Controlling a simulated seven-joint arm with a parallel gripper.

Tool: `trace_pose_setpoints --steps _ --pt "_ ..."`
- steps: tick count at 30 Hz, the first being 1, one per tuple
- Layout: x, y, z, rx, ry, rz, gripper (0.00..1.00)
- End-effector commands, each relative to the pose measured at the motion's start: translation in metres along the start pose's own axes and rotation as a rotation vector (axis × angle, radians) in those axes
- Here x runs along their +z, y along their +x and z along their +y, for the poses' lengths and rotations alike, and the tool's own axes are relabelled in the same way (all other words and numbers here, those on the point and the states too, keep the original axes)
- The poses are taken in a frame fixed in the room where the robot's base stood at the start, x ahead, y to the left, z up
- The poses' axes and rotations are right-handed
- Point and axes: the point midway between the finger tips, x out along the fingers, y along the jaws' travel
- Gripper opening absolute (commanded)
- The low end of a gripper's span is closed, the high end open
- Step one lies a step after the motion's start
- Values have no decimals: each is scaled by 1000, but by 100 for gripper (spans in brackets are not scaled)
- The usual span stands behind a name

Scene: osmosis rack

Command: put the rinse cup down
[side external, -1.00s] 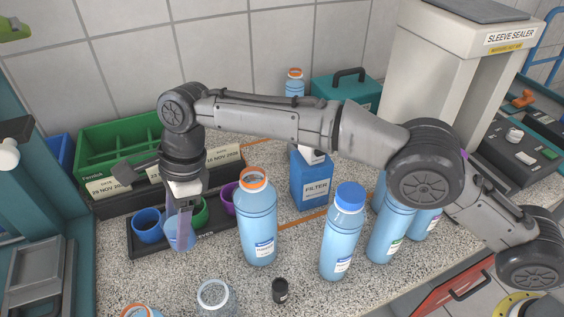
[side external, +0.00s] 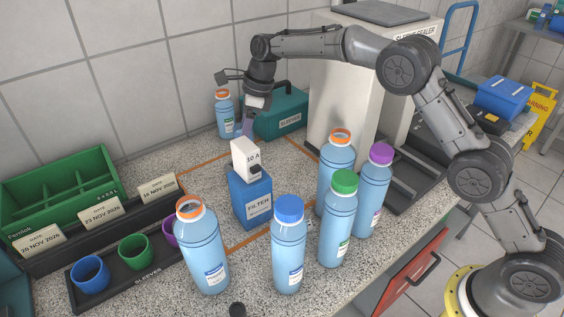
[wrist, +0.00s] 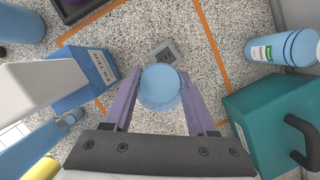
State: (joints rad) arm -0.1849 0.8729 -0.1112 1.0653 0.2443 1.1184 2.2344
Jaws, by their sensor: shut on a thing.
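My gripper (side external: 249,120) is at the back of the counter, in front of the teal box. In the wrist view its two purple fingers are closed on either side of the light blue rinse cup (wrist: 160,88). The cup is seen end-on there, and most of it is hidden in the side view. I cannot tell how far the cup's bottom is above the counter.
The blue FILTER box (side external: 251,197) carries a white box (side external: 245,158). The teal box (side external: 282,117) and an orange-capped bottle (side external: 225,115) flank the gripper. Several bottles stand in front. A dark tray (side external: 135,270) holds blue, green and purple cups. Orange lines mark the counter.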

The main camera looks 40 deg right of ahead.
Motion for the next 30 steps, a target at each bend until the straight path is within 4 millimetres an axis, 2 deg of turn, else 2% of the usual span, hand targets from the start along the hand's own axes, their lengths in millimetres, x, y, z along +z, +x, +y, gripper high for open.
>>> trace_pose_setpoints --steps 1,3,9,14,18,26,30 --pt "-19 -7 -16 -13 43 0 1" --pt "-40 -13 -33 -28 92 1 1" --pt "-84 -26 -62 -58 186 1 1" --pt "-99 -22 -69 -64 213 2 1" --pt "-107 0 -69 -63 215 4 1" --pt "-114 25 -69 -64 214 2 1" --pt "-121 47 -68 -64 213 4 1"
